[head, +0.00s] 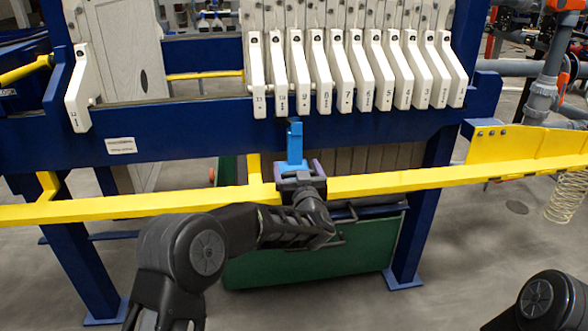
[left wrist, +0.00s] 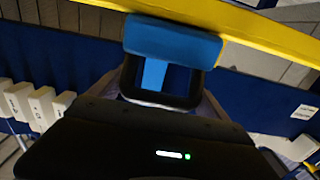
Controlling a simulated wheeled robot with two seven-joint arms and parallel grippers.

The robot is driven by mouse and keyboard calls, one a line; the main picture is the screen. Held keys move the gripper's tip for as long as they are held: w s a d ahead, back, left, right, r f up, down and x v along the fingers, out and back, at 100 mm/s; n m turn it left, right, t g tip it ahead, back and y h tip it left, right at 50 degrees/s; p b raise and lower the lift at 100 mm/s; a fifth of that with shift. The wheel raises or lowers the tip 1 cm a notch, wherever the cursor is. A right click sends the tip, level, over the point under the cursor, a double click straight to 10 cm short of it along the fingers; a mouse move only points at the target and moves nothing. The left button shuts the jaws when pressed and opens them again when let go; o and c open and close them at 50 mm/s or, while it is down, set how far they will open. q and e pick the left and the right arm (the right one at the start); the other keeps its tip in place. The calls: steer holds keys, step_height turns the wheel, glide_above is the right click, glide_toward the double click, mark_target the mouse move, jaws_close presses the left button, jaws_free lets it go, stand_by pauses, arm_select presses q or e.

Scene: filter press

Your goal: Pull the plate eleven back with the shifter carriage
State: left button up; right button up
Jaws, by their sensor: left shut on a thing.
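Plate eleven (head: 256,75) is the leftmost white plate handle of the closed row on the right and hangs upright. The blue shifter carriage (head: 295,148) sits on the yellow rail, below and a little right of plate eleven, under plates ten (head: 279,75) and nine (head: 298,75). My left gripper (head: 300,180) is shut on the carriage's lower part at the rail. The left wrist view shows the blue carriage block (left wrist: 172,42) close in front of the gripper (left wrist: 162,85). The exact grip is partly hidden. My right gripper is out of view.
One white plate handle (head: 78,90) stands apart at the far left, with a wide gap before plate eleven. The yellow rail (head: 130,205) runs across below the blue beam (head: 200,143). A green bin (head: 310,258) stands under the press. A yellow bracket (head: 520,146) is at the right.

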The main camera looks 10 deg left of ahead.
arm_select(q)
steer(key=o, duration=1.8)
steer(key=v, duration=0.7)
steer(key=shift+s+d, duration=0.2)
steer(key=shift+s, duration=0.15)
